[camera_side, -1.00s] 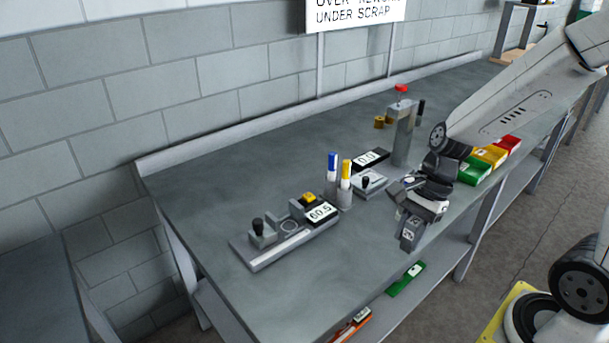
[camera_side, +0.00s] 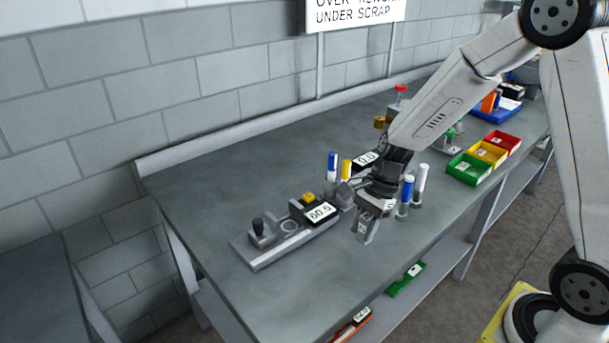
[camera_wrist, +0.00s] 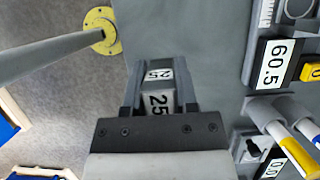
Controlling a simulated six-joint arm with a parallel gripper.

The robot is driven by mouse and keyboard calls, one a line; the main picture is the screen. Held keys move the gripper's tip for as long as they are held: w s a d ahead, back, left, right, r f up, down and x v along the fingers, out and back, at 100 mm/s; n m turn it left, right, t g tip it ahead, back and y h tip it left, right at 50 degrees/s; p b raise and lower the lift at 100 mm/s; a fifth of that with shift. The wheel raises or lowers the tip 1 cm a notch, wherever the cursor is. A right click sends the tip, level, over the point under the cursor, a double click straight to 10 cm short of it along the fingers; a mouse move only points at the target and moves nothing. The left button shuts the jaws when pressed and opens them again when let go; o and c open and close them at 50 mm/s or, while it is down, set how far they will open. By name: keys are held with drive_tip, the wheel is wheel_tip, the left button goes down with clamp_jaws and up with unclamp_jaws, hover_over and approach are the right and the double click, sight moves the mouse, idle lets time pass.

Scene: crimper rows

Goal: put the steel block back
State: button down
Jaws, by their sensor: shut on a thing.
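The steel block (camera_wrist: 158,98) carries white labels reading 25 and sits between the two jaws of my gripper (camera_wrist: 160,92) in the wrist view. My gripper is shut on it. In the side view my gripper (camera_side: 368,224) points down near the front edge of the bench, right of the long gauge. The block shows there only as a small grey shape at the jaws, partly covered. I cannot tell how high it is above the bench.
The long gauge (camera_side: 262,261) with a 60.5 display (camera_side: 321,213) lies left of my gripper. Blue and yellow markers (camera_side: 332,166) stand behind; more markers (camera_side: 421,184) stand close on the right. Coloured bins (camera_side: 469,168) are further right. The bench front-left is clear.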

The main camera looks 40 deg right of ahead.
drive_tip(key=shift+w+f, duration=1.6)
drive_tip(key=shift+f, duration=0.25)
drive_tip(key=shift+w+f, duration=0.15)
drive_tip(key=shift+f, duration=0.1)
drive_tip(key=shift+w+f, duration=0.1)
drive_tip(key=shift+f, duration=1.5)
drive_tip(key=shift+f, duration=0.15)
drive_tip(key=shift+c, duration=1.9)
unclamp_jaws()
drive_tip(key=v, duration=1.2)
